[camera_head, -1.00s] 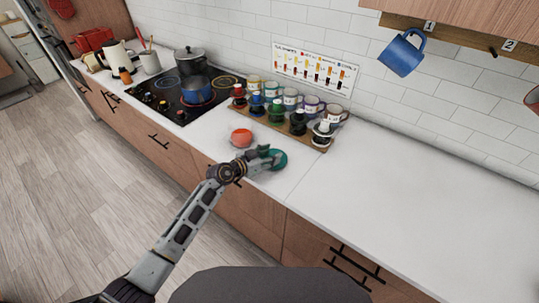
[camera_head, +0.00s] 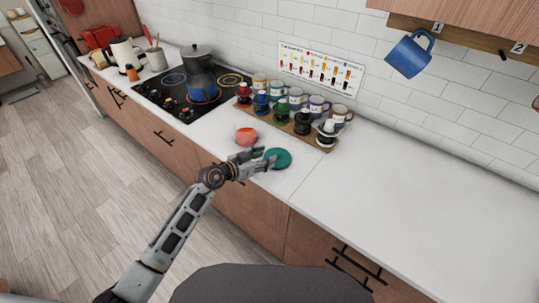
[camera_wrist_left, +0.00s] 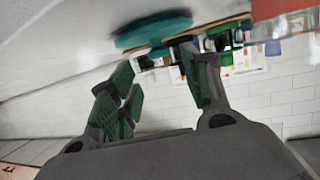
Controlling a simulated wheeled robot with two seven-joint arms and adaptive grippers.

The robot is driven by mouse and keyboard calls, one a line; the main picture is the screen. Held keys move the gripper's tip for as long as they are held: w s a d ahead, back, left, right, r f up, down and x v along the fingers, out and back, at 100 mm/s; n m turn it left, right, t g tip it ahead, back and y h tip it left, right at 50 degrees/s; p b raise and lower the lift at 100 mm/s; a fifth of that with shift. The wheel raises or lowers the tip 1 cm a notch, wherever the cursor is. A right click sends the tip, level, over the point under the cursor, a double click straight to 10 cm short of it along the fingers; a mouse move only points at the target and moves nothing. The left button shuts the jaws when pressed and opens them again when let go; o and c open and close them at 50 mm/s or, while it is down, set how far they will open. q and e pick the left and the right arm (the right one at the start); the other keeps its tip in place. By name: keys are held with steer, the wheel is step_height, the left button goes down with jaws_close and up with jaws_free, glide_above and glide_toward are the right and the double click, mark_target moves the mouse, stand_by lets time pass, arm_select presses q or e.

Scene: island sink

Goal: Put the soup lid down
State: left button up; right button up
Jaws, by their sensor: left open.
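The teal round lid (camera_head: 278,158) lies flat on the white counter near its front edge. My left gripper (camera_head: 262,160) is just to the left of the lid, with its fingers spread and nothing between them. In the left wrist view, the fingers (camera_wrist_left: 160,80) stand apart, and the teal lid (camera_wrist_left: 152,30) is beyond their tips, resting on the counter. A red-topped container (camera_head: 246,136) stands behind and left of the lid; its red side also shows in the wrist view (camera_wrist_left: 283,8). My right gripper is not in view.
A wooden rack (camera_head: 325,147) with several coloured mugs and drippers stands behind the lid. A black cooktop (camera_head: 160,92) with a blue pot (camera_head: 199,92) is to the left. The counter to the right (camera_head: 400,215) is clear. A blue mug (camera_head: 409,55) hangs above.

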arm_select(q)
steer(key=v, duration=0.6)
steer(key=shift+s+a, duration=0.25)
steer(key=shift+a, duration=0.05)
